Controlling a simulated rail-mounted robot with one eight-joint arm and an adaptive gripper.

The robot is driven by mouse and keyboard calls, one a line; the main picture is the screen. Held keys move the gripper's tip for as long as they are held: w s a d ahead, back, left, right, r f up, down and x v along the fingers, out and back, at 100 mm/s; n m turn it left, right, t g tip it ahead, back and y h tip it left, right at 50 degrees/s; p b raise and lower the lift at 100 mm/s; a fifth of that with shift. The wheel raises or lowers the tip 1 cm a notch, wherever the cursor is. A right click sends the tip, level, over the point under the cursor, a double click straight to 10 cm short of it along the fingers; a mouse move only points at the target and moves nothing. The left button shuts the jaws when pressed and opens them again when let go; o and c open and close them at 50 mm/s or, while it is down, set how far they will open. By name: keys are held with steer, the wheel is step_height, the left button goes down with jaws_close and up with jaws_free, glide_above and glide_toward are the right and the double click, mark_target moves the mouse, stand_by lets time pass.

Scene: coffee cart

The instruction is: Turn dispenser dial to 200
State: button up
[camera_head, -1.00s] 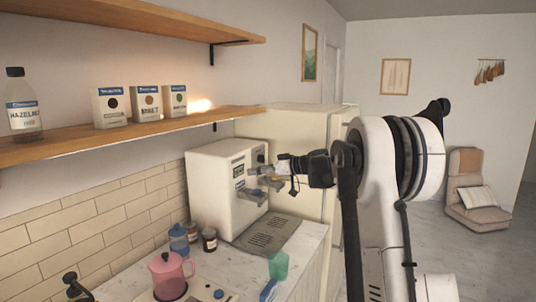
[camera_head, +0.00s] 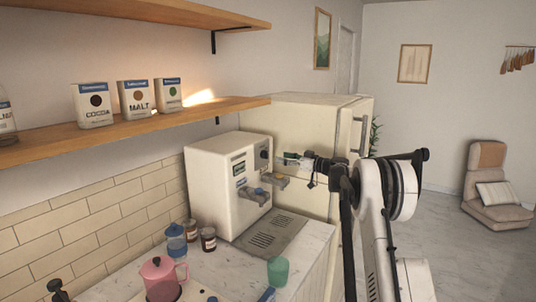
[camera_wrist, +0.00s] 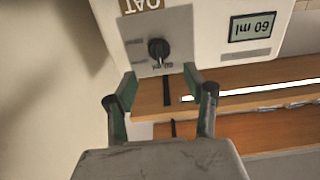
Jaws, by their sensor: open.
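The dispenser (camera_head: 215,185) is a white box on the counter in the head view. Its black dial (camera_head: 264,155) is at the upper right of the front face. In the wrist view the dial (camera_wrist: 159,49) sits on a grey plate beside an "OAT" label, all upside down. A display (camera_wrist: 252,27) there reads 60 ml. My gripper (camera_wrist: 158,80) is open, its green-padded fingers spread either side of the dial's line and apart from it. In the head view my gripper (camera_head: 285,160) is just right of the dispenser's front, at dial height.
Levers (camera_head: 258,192) stick out of the dispenser front over a drip tray (camera_head: 262,236). A green cup (camera_head: 278,271), a pink pitcher (camera_head: 160,277) and jars (camera_head: 208,239) stand on the counter. A fridge (camera_head: 300,125) is behind; a shelf (camera_head: 120,125) runs above.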

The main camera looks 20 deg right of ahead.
mark_target(265, 154)
steer(key=p+x, duration=0.1)
steer(key=x, duration=0.7)
steer(key=shift+w+p, duration=0.15)
steer(key=shift+p, duration=0.15)
steer(key=c, duration=1.1)
